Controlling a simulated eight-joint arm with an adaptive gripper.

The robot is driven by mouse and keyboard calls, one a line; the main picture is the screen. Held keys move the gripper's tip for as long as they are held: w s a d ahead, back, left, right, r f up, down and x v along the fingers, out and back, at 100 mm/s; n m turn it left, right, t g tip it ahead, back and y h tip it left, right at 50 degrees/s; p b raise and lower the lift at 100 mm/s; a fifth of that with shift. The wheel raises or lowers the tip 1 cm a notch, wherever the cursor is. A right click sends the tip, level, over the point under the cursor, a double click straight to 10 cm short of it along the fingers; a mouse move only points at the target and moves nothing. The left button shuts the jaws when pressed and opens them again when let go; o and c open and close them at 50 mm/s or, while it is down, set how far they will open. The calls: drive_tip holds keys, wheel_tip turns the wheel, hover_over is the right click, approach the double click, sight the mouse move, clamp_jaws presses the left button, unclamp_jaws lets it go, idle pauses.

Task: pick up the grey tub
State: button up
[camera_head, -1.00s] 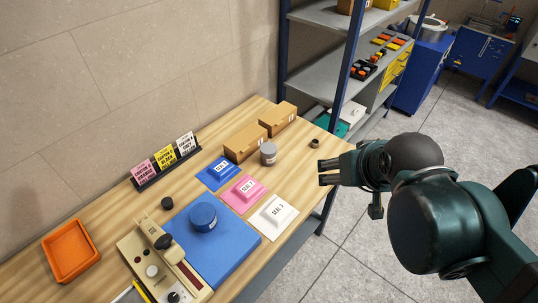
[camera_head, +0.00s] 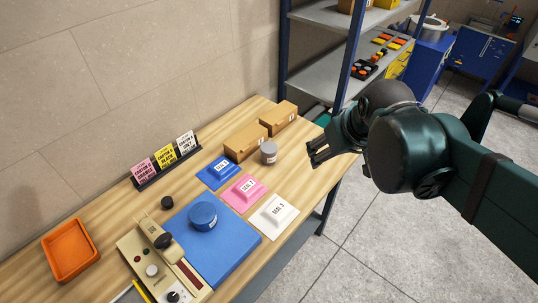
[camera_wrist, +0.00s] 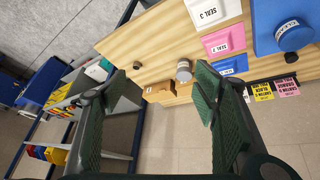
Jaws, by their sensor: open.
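The grey tub (camera_head: 268,153) is a small round container with a lid. It stands upright on the wooden table (camera_head: 308,165), in front of the cardboard boxes. My gripper (camera_head: 314,156) is open and empty, to the right of the tub and apart from it, near the table's right edge in the head view. In the wrist view the tub (camera_wrist: 184,71) lies ahead, between the two spread green fingers and beyond their tips. Nothing is held.
Two cardboard boxes (camera_head: 245,142) stand behind the tub. Blue, pink and white seal pads (camera_head: 273,217) lie in front of it. A shelf post (camera_head: 347,68) rises behind my arm.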

drive_tip(key=w+a+f+n+g, duration=0.1)
drive_tip(key=w+a+f+n, duration=0.15)
drive_tip(key=w, duration=0.65)
drive_tip(key=n+g+b, duration=0.2)
drive_tip(key=n+g, duration=0.1)
drive_tip(key=n, duration=0.4)
approach(269, 146)
drive_tip(key=s+d+r, duration=0.4)
drive_tip(key=w+a+f+n, duration=0.1)
drive_tip(key=f, duration=0.2)
drive_tip(key=w+a+f+n+g, duration=0.1)
drive_tip(key=w+f, duration=0.1)
drive_tip(key=f, duration=0.1)
drive_tip(key=w+a+f+n, duration=0.1)
drive_tip(key=w+a+f, duration=0.1)
drive_tip(key=f, duration=0.1)
drive_tip(key=shift+f+g, duration=0.3)
drive_tip(key=shift+f, duration=0.1)
drive_tip(key=shift+w+a+f, duration=0.25)
drive_tip(key=shift+f, duration=0.4)
drive_tip(key=shift+f, duration=1.3)
